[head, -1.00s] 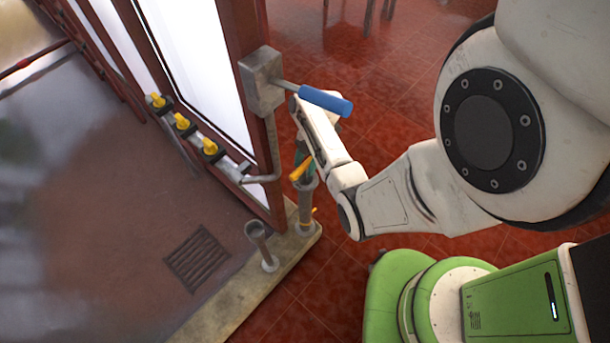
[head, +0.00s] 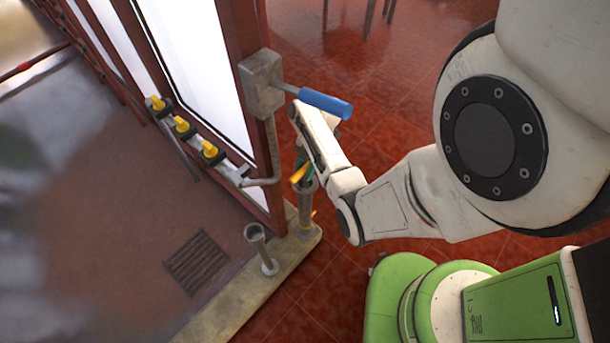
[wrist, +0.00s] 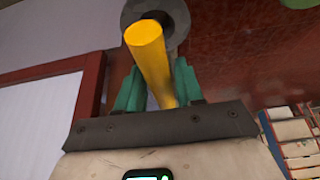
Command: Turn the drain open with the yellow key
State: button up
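The yellow key (head: 298,175) is at the top of a short grey standpipe (head: 304,207) near the corner of the concrete kerb, partly hidden by my arm. In the wrist view the key's yellow bar (wrist: 150,62) runs between my green fingers. My gripper (wrist: 160,88) is shut on the bar, with one finger against each side. In the head view only a little of my gripper's green fingers (head: 308,172) shows beside the key. A grey round fitting (wrist: 132,12) lies beyond the key; where the key meets it is hidden.
A grey box (head: 262,84) with a blue lever (head: 325,103) hangs on the red post, close above my forearm. An open grey pipe (head: 256,235) stands on the kerb (head: 215,315). Several yellow-handled valves (head: 182,124) line the window. A floor grate (head: 197,262) lies left.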

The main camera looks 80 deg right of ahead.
grip_shut()
jog(key=m+p, duration=0.1)
jog(key=m, duration=0.1)
jog(key=shift+r+m+t+h+p, duration=0.15)
jog(key=shift+m+t+h+p, duration=0.15)
jog(key=shift+t+h+p, duration=0.1)
jog(key=shift+m+t+h+p, duration=0.3)
jog(key=shift+m+p, duration=0.05)
jog(key=shift+m, duration=0.75)
